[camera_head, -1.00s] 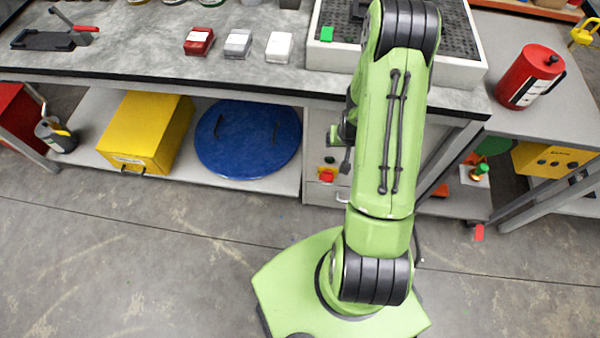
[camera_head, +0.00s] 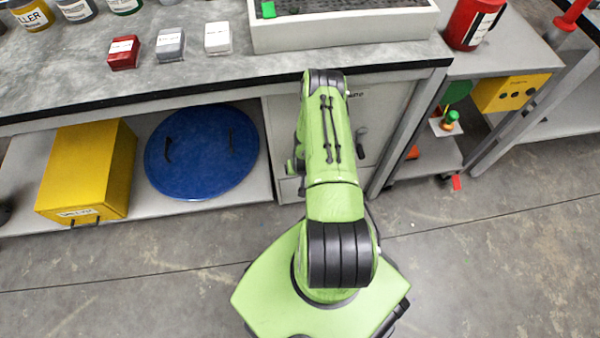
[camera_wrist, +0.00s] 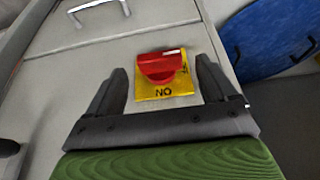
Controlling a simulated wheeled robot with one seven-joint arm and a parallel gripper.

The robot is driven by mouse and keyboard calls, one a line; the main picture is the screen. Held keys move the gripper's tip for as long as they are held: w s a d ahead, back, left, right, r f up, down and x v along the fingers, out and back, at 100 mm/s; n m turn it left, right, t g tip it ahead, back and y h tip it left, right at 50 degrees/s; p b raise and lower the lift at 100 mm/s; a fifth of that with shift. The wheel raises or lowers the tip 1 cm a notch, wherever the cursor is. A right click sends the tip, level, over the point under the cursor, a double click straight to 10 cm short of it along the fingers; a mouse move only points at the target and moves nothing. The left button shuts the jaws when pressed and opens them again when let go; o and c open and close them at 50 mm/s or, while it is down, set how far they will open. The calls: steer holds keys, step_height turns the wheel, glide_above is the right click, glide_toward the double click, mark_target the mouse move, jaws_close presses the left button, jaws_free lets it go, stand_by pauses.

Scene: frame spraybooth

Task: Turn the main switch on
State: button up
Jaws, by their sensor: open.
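My gripper (camera_wrist: 159,70) is open, with one dark finger on each side of the knob and plate. I cannot tell whether the fingers touch the panel. In the head view my arm hides the switch and the gripper's fingertips.
A metal handle (camera_wrist: 100,10) is at the top of the wrist view. A blue round lid (camera_head: 200,150) and a yellow box (camera_head: 88,170) stand on the lower shelf. The workbench (camera_head: 190,85) overhangs the cabinet. The floor in front is clear.

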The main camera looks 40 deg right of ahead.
steer(key=shift+x, duration=1.1)
steer(key=c, duration=1.1)
steer(key=shift+o, duration=0.2)
